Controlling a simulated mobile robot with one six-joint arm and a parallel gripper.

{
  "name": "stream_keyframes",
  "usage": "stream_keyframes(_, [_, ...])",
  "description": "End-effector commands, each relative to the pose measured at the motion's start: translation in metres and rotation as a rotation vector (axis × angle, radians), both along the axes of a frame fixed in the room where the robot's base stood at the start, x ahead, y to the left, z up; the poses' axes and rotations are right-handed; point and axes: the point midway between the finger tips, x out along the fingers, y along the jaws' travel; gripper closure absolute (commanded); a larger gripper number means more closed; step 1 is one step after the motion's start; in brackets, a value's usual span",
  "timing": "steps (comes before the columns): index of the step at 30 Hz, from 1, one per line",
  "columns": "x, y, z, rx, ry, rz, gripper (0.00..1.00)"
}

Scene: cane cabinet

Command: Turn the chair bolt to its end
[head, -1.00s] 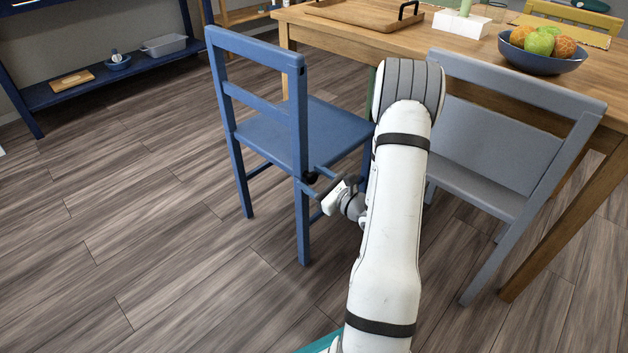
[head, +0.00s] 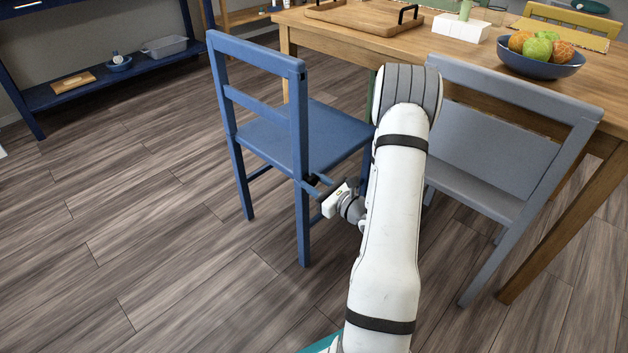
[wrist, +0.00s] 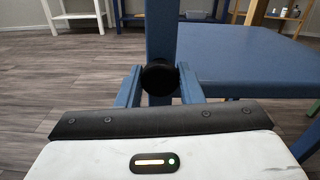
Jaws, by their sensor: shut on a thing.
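The blue chair (head: 268,135) stands upright, its back toward me. The chair bolt shows as a round black knob (wrist: 160,78) on the chair's blue upright in the wrist view. My gripper (head: 313,183) is at the chair's near right leg, below seat level in the head view. Its two blue fingers lie on either side of the knob in the wrist view, shut on it. In the head view the fingers largely hide the knob. The bolt's shaft and thread are hidden, so how far it is turned cannot be told.
A grey chair (head: 490,140) stands close to the right of my arm. The wooden table (head: 400,45) is behind both chairs, bearing a fruit bowl (head: 540,64). Open floor (head: 150,240) lies to the left. A dark blue shelf (head: 110,78) stands at the back left.

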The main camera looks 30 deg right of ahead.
Motion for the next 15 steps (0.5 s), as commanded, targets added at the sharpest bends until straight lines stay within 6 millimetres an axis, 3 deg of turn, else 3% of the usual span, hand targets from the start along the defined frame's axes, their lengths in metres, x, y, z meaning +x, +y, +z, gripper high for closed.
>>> stream_keyframes(15, [-0.0009, 0.0006, 0.0042, 0.434, 0.161, 0.000, 0.89])
